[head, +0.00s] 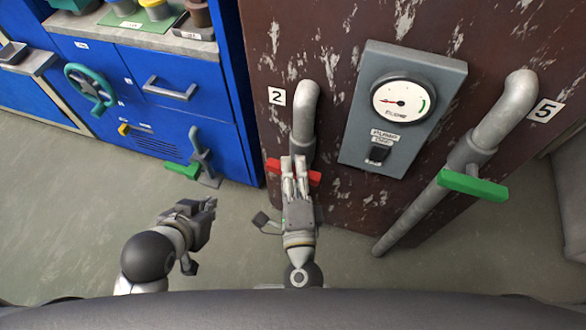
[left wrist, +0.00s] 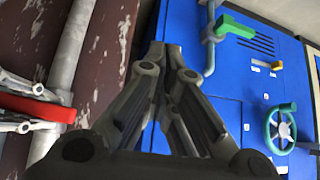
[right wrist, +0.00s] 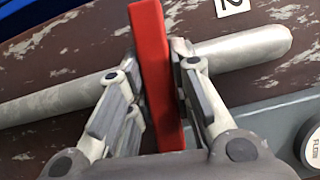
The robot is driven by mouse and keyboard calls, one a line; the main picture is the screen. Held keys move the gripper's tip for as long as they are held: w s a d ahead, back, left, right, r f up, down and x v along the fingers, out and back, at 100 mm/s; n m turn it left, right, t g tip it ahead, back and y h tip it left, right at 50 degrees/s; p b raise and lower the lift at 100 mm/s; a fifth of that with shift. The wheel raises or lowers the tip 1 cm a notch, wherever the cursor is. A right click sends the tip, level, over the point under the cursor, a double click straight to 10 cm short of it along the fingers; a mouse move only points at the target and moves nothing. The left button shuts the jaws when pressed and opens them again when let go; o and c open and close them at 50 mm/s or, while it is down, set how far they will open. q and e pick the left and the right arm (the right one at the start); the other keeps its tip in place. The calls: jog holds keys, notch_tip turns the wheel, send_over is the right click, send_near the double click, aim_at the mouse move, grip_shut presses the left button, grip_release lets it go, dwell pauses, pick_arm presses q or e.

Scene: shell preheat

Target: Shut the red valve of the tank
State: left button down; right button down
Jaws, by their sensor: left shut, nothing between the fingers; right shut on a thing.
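The red valve handle (head: 273,165) sits on the grey pipe (head: 304,115) beside label 2 on the rusty brown tank (head: 340,30). The handle lies crosswise to the pipe. My right gripper (head: 294,162) is shut on the middle of the handle, with red showing on both sides of the fingers. In the right wrist view the red handle (right wrist: 152,70) stands between the two fingers. The red handle also shows at the left of the left wrist view (left wrist: 30,106). My left gripper (head: 210,204) is shut and empty, left of the right one and apart from the tank.
A green valve handle (head: 472,185) sits on the pipe by label 5. A grey panel (head: 435,75) with a gauge and a switch is between the pipes. A blue cabinet (head: 170,110) with a teal handwheel (head: 90,88) and another green handle (head: 184,170) stands left. Floor between is free.

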jog(key=shift+p, duration=0.3)
jog(key=shift+n+p, duration=0.6)
jog(key=shift+p, duration=0.6)
pick_arm(q)
jog(key=s+a+f+g+y, duration=0.1)
jog(key=s+g, duration=0.3)
jog(key=s, duration=0.4)
jog(key=shift+a, duration=0.75)
pick_arm(e)
jog(key=c, duration=1.3)
grip_release()
jog(key=s, duration=0.8)
jog(key=s+d, duration=0.1)
jog(key=s, duration=0.3)
